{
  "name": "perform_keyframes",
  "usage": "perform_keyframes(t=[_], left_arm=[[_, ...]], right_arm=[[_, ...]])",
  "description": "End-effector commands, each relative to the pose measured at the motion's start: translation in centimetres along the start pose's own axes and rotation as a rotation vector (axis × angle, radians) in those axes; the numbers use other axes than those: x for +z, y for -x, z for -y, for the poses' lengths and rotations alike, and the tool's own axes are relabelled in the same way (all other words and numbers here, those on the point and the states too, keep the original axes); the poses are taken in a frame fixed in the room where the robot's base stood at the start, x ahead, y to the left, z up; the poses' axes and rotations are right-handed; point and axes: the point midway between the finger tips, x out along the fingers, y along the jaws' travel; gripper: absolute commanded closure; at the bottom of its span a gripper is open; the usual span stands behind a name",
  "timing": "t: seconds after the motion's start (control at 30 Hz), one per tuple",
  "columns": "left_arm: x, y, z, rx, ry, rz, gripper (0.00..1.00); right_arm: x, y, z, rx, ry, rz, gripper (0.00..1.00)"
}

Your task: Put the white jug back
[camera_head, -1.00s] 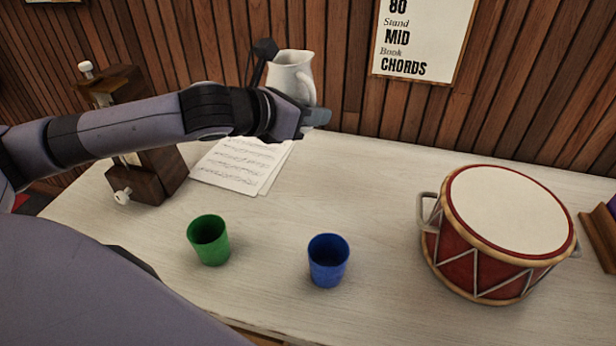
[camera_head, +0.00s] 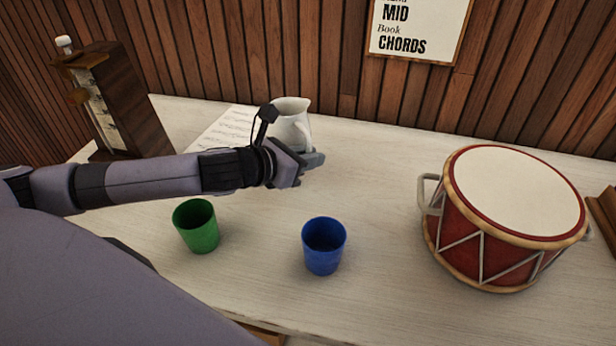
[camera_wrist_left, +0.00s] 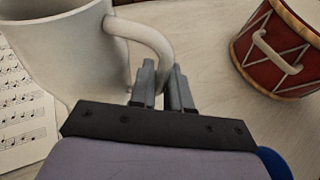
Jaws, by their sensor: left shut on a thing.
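The white jug (camera_head: 292,118) is upright at the back middle of the table in the head view, beside the sheet music. My left gripper (camera_head: 312,161) is in front of it and hides its lower part. In the left wrist view the jug (camera_wrist_left: 62,50) fills the upper left, and its handle reaches to my left gripper's fingers (camera_wrist_left: 166,84), which are shut on the handle. I cannot tell for certain whether the jug's base touches the table. My right gripper is in neither view.
A green cup (camera_head: 196,227) and a blue cup (camera_head: 324,246) stand in front of my left arm. A red drum (camera_head: 505,220) stands on the right. Sheet music (camera_head: 225,130) lies behind my arm, and a wooden device (camera_head: 125,105) stands at the left. The table between jug and drum is clear.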

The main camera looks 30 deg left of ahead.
Motion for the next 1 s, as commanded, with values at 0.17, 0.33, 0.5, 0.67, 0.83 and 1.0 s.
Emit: perform_keyframes(t=[0.17,0.33,0.5,0.67,0.83,1.0], left_arm=[[-1.3,-0.6,0.0,0.001,-0.002,0.002,1.0],[-3.7,-1.5,0.1,0.001,-0.001,0.002,1.0],[-3.8,-1.6,0.1,0.001,-0.003,0.004,1.0],[-3.9,-1.6,0.1,0.001,-0.003,0.004,1.0],[-4.2,-1.7,0.1,0.001,0.0,-0.001,0.57],[-4.2,-1.7,0.1,0.001,0.0,-0.001,0.57]], right_arm=[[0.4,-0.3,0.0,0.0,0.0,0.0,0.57],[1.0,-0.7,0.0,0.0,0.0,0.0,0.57],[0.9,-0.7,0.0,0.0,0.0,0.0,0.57],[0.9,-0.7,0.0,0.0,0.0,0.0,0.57],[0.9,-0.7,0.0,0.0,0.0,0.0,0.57],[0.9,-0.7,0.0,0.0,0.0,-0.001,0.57]])
